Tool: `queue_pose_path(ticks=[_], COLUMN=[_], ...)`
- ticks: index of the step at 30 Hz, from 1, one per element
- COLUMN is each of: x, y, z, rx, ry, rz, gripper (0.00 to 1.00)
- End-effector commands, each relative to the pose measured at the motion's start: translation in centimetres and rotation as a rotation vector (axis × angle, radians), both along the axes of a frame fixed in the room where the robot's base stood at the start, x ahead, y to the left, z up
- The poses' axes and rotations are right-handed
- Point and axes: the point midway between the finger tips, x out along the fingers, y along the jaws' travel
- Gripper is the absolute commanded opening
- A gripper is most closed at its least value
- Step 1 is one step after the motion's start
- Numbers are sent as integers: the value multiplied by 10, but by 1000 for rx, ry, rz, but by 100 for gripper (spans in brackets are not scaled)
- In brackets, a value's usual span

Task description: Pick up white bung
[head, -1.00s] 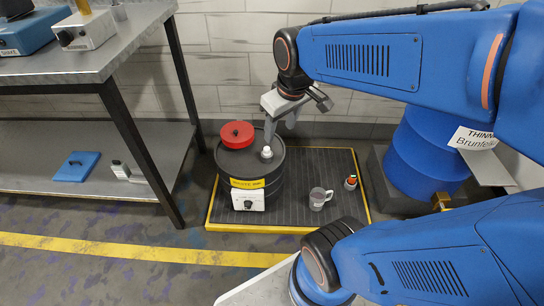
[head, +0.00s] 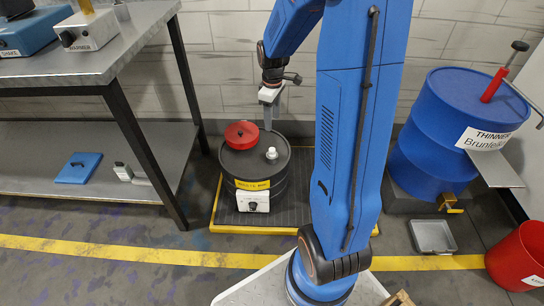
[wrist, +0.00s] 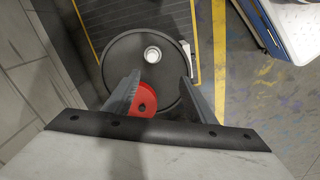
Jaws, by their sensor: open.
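The white bung (head: 271,154) stands upright on the top of the black waste-ink drum (head: 252,170), right of the red lid (head: 241,134). In the wrist view the bung (wrist: 152,54) shows beyond the fingertips, near the drum top's far side. My gripper (head: 268,124) points down above the drum's back edge, behind the bung and apart from it. In the wrist view my gripper (wrist: 160,66) is open and empty, with the red lid (wrist: 144,98) showing between its fingers.
The drum stands on a black, yellow-edged spill tray (head: 232,227). A steel bench (head: 150,30) is at left. At right are a blue thinner drum (head: 440,130), a metal pan (head: 432,236) and a red bucket (head: 520,255). My arm hides the tray's right part.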

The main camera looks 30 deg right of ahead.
Motion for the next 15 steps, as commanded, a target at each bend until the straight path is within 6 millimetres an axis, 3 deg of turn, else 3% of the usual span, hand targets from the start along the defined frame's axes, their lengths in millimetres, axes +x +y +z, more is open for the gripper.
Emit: queue_pose_path(ticks=[6, 11, 15], x=[13, 15, 14], y=[-15, -17, -17], z=[-26, -40, -63], rx=[7, 8, 9], ry=[27, 32, 34], rz=[43, 50, 50], gripper=[51, 51, 51])
